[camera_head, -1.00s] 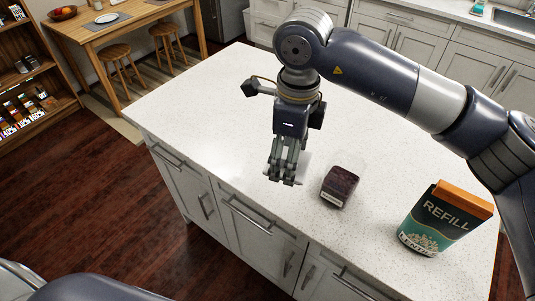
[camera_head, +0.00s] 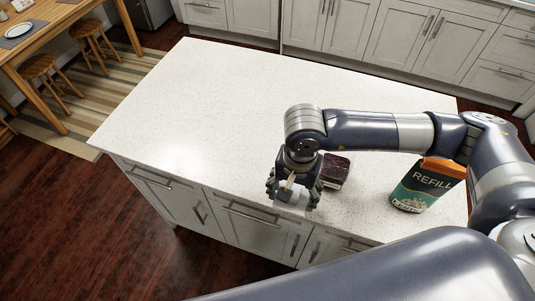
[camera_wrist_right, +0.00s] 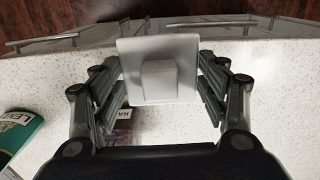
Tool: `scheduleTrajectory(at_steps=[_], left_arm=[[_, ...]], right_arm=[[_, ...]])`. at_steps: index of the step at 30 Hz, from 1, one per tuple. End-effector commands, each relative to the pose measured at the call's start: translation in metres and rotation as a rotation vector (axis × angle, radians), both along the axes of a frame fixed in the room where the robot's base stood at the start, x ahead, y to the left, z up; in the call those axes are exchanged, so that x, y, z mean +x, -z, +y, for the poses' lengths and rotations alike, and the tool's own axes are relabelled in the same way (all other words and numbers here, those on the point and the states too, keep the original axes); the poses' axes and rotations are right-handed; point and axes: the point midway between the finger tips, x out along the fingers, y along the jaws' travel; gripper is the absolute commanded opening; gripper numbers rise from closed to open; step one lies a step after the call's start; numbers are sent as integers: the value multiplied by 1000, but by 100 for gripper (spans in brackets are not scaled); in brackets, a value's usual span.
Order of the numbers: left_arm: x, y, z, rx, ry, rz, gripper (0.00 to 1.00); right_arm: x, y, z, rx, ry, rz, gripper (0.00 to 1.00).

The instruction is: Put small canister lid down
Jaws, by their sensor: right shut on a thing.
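The small canister lid (camera_wrist_right: 133,68) is a pale, square plate with a raised block-like knob. It also shows in the head view (camera_head: 291,197), partly covered by my gripper. My right gripper (camera_head: 293,194) is shut on the lid and points down near the front edge of the white counter. In the right wrist view, the gripper's fingers (camera_wrist_right: 159,80) stand on either side of the lid. I cannot tell whether the lid touches the counter. A small clear canister with dark contents (camera_head: 337,170) stands just right of the gripper. My left gripper is out of view.
The counter's left and back are clear. Its front edge is close to the lid.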

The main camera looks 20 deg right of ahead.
Motion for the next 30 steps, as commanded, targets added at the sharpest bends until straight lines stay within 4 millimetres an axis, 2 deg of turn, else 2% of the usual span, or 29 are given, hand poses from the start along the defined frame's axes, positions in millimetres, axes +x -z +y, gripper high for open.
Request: scheduleTrajectory(at_steps=[9,18,22,26,30], left_arm=[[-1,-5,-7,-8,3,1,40],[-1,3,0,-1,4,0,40],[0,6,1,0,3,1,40],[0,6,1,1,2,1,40],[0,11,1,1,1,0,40]], right_arm=[[71,5,-1,1,5,-3,44],[129,13,-2,2,5,-3,44],[143,13,-3,1,3,-2,44],[148,14,-3,1,2,-1,44],[147,30,-3,1,2,3,44]])
